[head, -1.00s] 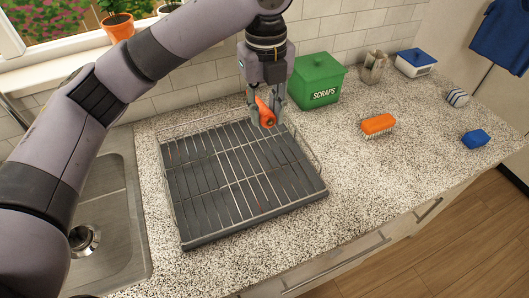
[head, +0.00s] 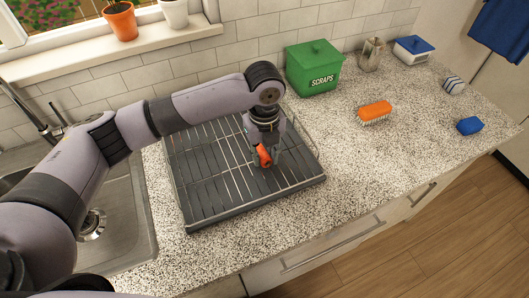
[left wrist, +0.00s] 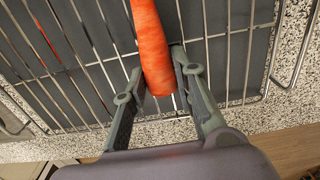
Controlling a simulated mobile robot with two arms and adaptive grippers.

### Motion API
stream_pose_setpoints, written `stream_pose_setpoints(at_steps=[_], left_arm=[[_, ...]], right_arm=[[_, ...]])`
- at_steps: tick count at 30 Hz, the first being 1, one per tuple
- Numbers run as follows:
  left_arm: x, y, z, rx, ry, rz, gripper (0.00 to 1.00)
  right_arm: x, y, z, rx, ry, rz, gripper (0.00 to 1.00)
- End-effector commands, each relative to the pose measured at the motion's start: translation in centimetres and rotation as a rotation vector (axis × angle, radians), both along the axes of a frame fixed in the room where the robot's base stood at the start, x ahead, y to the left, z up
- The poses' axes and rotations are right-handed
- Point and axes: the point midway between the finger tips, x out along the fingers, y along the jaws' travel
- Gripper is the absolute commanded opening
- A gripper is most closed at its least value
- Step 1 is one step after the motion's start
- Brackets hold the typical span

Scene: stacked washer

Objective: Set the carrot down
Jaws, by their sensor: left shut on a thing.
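The orange carrot (head: 263,155) is between the fingers of my left gripper (head: 266,162), over the right part of the dish rack (head: 200,180). In the left wrist view the carrot (left wrist: 151,45) runs up from between the fingertips (left wrist: 158,85), with rack wires behind it. The left gripper is shut on the carrot. I cannot tell whether the carrot touches the wires. My right gripper does not show.
A green scraps bin (head: 314,70) stands behind the rack. The sink (head: 95,215) is at left. Counter in front of the brush is clear.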

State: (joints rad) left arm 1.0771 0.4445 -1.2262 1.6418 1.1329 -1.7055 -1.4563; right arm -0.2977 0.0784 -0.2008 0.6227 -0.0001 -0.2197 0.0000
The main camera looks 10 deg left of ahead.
Motion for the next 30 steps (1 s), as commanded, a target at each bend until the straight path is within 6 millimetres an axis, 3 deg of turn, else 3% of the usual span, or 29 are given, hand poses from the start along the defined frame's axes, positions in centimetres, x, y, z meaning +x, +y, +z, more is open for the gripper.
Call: stream_pose_setpoints(at_steps=[4,11,12,21,30], left_arm=[[0.01,-0.03,-0.55,-0.001,-0.002,-0.001,0.00],[-0.02,-0.05,-0.73,-0.001,-0.001,-0.001,0.00],[-0.02,-0.05,-0.81,-0.001,-0.001,-0.001,0.26],[-0.01,-0.04,-0.77,-0.001,-0.001,-0.001,0.45],[0.02,-0.03,-0.60,0.000,-0.001,-0.001,0.45]], right_arm=[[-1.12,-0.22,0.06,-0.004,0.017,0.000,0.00],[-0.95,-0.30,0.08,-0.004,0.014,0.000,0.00],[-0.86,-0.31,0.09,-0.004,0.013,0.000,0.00],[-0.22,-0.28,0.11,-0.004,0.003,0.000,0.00],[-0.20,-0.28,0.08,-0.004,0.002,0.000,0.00]])
